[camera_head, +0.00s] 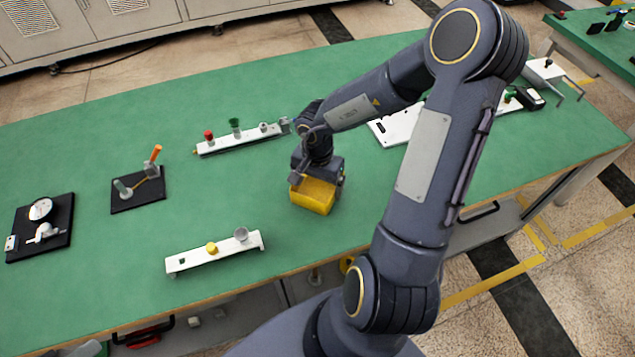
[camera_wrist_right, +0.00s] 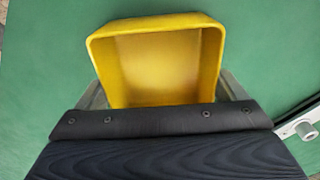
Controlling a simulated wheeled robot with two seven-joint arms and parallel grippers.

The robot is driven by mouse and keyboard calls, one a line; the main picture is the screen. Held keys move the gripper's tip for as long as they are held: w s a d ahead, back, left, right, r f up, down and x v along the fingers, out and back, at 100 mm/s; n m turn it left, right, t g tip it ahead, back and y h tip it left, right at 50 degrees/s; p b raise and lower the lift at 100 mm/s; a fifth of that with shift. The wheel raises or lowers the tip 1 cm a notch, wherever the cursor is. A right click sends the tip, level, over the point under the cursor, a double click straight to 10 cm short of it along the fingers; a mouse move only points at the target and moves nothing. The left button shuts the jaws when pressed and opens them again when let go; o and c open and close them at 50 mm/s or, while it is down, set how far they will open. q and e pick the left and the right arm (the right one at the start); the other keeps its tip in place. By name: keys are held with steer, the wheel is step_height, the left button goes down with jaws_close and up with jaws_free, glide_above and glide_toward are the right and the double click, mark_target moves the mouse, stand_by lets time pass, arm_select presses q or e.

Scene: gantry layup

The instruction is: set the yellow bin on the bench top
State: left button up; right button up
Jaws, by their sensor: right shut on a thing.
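The yellow bin (camera_head: 313,196) is at the middle of the green bench top (camera_head: 110,120). In the right wrist view the bin (camera_wrist_right: 160,25) is open and empty, with its inside facing the camera. My right gripper (camera_head: 318,180) is over the bin and shut on it, with a finger at each side of it in the wrist view (camera_wrist_right: 160,95). The bin looks to be at or very near the bench surface; I cannot tell whether its underside touches. My left gripper is not in view.
White fixture strips with knobs stand behind (camera_head: 240,138) and front left (camera_head: 214,252) of the bin. Black plates with small parts lie at left (camera_head: 138,198) and far left (camera_head: 40,243). A white panel (camera_head: 397,124) lies behind my right arm. Green surface around the bin is clear.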

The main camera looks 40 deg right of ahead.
steer(key=o, duration=0.7)
steer(key=shift+f, duration=0.1)
steer(key=shift+o, duration=0.2)
